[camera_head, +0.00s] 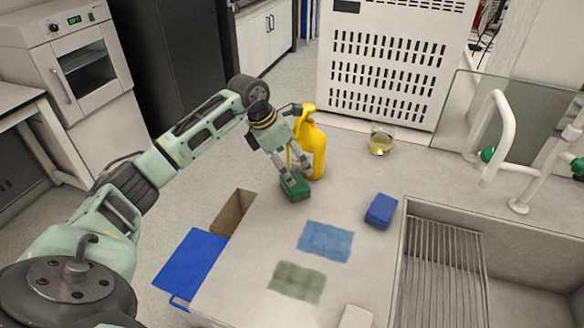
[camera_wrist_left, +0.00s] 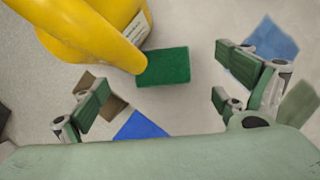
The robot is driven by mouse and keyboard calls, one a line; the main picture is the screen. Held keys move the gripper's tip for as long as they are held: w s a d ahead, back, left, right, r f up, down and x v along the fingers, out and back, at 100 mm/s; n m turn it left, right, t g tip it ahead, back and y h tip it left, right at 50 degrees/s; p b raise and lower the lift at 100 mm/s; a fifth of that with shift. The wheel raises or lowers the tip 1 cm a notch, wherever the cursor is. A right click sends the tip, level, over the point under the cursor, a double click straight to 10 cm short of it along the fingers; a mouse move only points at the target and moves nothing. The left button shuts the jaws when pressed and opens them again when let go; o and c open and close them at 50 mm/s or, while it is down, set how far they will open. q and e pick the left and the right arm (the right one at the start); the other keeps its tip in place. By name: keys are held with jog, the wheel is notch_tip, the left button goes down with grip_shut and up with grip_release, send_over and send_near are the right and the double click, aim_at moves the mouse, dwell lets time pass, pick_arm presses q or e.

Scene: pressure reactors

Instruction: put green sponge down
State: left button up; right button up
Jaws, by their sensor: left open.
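The green sponge (camera_head: 294,188) lies on the grey counter near its left edge, just in front of the yellow bottle. My left gripper (camera_head: 289,178) is above and around it in the head view, with its fingers partly covering it. In the left wrist view the sponge (camera_wrist_left: 163,67) shows as a dark green block, and the fingers of my left gripper (camera_wrist_left: 165,92) are spread wide, apart from it on both sides. The gripper is open and holds nothing. My right gripper is in neither view.
The yellow bottle (camera_head: 313,148) stands right behind the sponge, close to my gripper. A blue cloth (camera_head: 325,241), a grey-green cloth (camera_head: 297,282) and a blue sponge (camera_head: 381,211) lie on the counter. A beaker (camera_head: 380,143) stands farther back. A sink (camera_head: 497,236) is at right.

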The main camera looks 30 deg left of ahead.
pick_arm(q)
jog(key=b+v, duration=0.1)
jog(key=v, duration=0.8)
jog(key=shift+s+r, duration=0.1)
jog(key=shift+r, duration=0.05)
